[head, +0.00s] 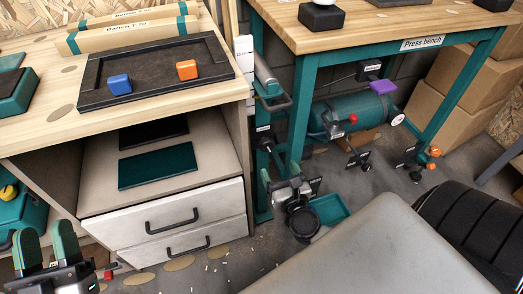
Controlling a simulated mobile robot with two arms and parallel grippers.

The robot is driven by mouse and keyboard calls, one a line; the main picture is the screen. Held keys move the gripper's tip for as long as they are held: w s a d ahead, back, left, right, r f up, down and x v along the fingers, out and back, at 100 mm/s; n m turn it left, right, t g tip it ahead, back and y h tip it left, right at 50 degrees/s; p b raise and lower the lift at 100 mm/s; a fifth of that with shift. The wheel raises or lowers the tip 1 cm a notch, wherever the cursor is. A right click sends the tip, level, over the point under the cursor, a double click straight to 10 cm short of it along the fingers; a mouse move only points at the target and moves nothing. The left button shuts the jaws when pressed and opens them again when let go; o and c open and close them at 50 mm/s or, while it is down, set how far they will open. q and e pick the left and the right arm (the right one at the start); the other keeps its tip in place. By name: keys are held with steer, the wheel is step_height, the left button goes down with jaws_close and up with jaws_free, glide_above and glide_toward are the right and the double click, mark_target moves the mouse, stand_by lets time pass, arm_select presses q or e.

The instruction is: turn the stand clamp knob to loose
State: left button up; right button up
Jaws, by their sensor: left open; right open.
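A small dark knob-like fitting (267,145) sits by the press bench's left leg under a small white label too small to read. I cannot tell for sure that it is the stand clamp knob. My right gripper (279,172) is just below and right of it, with its fingers apart and nothing seen between them. I cannot tell whether it touches anything. My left gripper (46,235) is at the lower left in front of the drawer cabinet, open and empty, with its green fingers upright.
The press bench (405,30) stands at the upper right, with a green tank (345,112) beneath. Stands with orange knobs (435,152) are on the floor to the right. A teal tray (332,205) lies beside my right gripper. A grey panel (385,250) fills the lower right. Drawers (170,225) stand left.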

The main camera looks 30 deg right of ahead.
mark_target(268, 148)
steer(key=x, duration=0.9)
steer(key=shift+w+d+b, duration=0.1)
steer(key=shift+w+b, duration=0.2)
steer(key=shift+w, duration=0.15)
arm_select(q)
steer(key=shift+s+r+t, duration=0.5)
steer(key=shift+r+t, duration=0.15)
steer(key=shift+t, duration=0.15)
arm_select(e)
steer(key=c, duration=0.9)
